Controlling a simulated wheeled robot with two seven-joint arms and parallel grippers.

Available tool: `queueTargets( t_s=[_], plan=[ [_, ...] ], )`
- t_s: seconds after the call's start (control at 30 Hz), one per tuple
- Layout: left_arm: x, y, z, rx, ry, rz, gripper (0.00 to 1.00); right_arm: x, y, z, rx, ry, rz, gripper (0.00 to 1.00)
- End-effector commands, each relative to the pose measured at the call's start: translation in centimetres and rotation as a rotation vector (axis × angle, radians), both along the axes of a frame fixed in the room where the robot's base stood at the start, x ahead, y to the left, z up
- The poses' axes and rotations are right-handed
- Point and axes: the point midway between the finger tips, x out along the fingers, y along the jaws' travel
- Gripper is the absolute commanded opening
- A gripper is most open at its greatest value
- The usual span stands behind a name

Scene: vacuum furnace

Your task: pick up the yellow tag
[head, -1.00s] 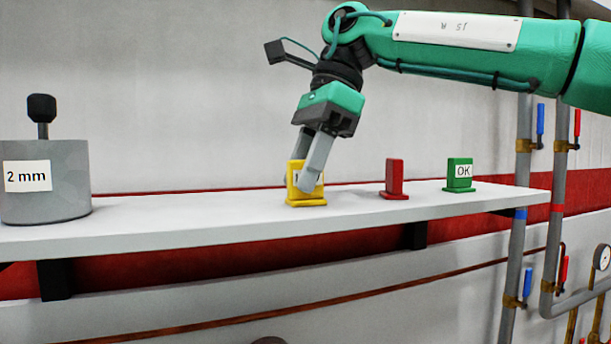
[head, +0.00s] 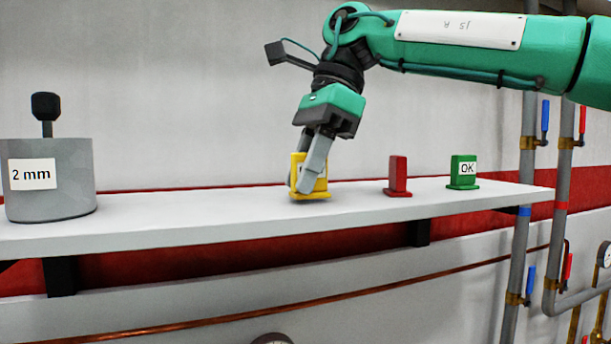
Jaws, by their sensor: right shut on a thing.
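The yellow tag (head: 322,187) is an upright plate on a small foot, on the white shelf left of the red tag. My right gripper (head: 304,188) comes down from above and is shut on the yellow tag, with a finger across its front. The finger hides most of the tag's face and its label. The tag's foot looks to be at the shelf surface; I cannot tell if it is slightly lifted. My left gripper is not in view.
On the shelf (head: 190,226) stand a red tag (head: 397,175), a green tag (head: 463,170) marked OK, and a grey cylinder (head: 65,203) labelled 2 mm with a black knob. Pipes with valves (head: 527,200) run at the right. The shelf between cylinder and yellow tag is clear.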

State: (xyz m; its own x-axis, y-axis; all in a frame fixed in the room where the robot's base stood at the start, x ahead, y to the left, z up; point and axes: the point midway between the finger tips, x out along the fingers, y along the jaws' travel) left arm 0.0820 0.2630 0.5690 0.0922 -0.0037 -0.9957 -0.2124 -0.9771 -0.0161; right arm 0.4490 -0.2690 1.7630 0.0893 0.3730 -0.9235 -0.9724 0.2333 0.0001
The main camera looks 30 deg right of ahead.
Motion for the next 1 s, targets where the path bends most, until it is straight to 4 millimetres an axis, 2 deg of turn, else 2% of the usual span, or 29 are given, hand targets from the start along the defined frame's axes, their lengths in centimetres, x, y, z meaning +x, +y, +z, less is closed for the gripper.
queueTargets(
  t_s=[0.17, 0.4, 0.6, 0.77, 1.0],
  plan=[
    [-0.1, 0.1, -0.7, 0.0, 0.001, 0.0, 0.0, 0.1, 0.0, 1.7, 0.003, -0.002, 0.0, 0.08],
    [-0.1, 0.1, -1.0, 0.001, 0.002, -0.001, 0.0, 0.1, 0.1, 5.9, 0.003, -0.001, 0.001, 0.08],
    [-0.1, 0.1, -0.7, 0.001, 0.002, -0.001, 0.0, 0.1, 0.0, 8.6, 0.001, -0.001, 0.001, 0.08],
    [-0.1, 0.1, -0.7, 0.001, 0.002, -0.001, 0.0, 0.0, 0.0, 9.4, 0.0, 0.0, -0.001, 0.08],
    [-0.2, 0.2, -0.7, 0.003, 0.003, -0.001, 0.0, 0.0, 0.0, 9.5, 0.0, -0.001, -0.001, 0.08]
  ],
)
